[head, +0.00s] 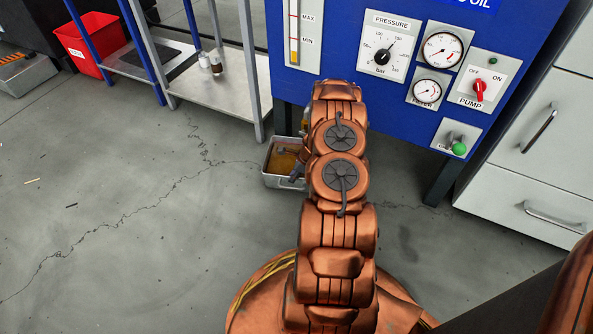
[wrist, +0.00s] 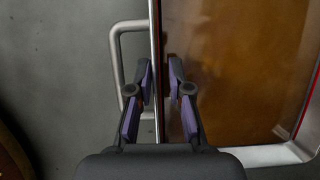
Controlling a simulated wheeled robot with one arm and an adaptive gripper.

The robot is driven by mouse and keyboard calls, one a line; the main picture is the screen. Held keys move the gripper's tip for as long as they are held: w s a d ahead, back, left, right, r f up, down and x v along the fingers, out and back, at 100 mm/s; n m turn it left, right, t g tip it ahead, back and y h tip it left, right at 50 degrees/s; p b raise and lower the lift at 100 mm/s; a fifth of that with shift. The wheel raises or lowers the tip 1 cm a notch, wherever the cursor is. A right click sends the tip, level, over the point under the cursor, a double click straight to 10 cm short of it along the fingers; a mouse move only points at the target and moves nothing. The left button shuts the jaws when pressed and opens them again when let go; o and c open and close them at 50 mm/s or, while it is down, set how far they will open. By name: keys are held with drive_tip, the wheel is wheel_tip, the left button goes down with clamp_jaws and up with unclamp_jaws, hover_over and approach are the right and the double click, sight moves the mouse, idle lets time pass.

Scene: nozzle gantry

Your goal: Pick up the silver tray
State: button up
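The silver tray (head: 277,182) stands on the floor at the foot of the blue panel, with brown liquid or a brown bottom inside; my arm hides its right part. In the wrist view its thin wall (wrist: 156,40) runs up the picture, with a bar handle (wrist: 116,55) on the outer left side. My gripper (wrist: 161,65) has one finger on each side of this wall. A gap shows between the fingers, clearest on the right of the wall; the fingers do not look closed on it. In the head view my gripper (head: 297,173) is mostly hidden by my arm.
A blue panel (head: 400,100) with gauges stands behind the tray. A metal shelf (head: 235,90) is at the back left, with a red bin (head: 88,45) and another grey tray (head: 25,78) further left. Grey drawers (head: 530,160) are at the right. The left floor is mostly clear.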

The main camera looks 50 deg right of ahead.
drive_tip(key=b+x, duration=0.2)
drive_tip(key=x, duration=0.1)
drive_tip(key=shift+s+a+f, duration=0.1)
drive_tip(key=shift+a+f, duration=0.05)
drive_tip(key=shift+f, duration=0.4)
clamp_jaws()
drive_tip(key=shift+r, duration=0.1)
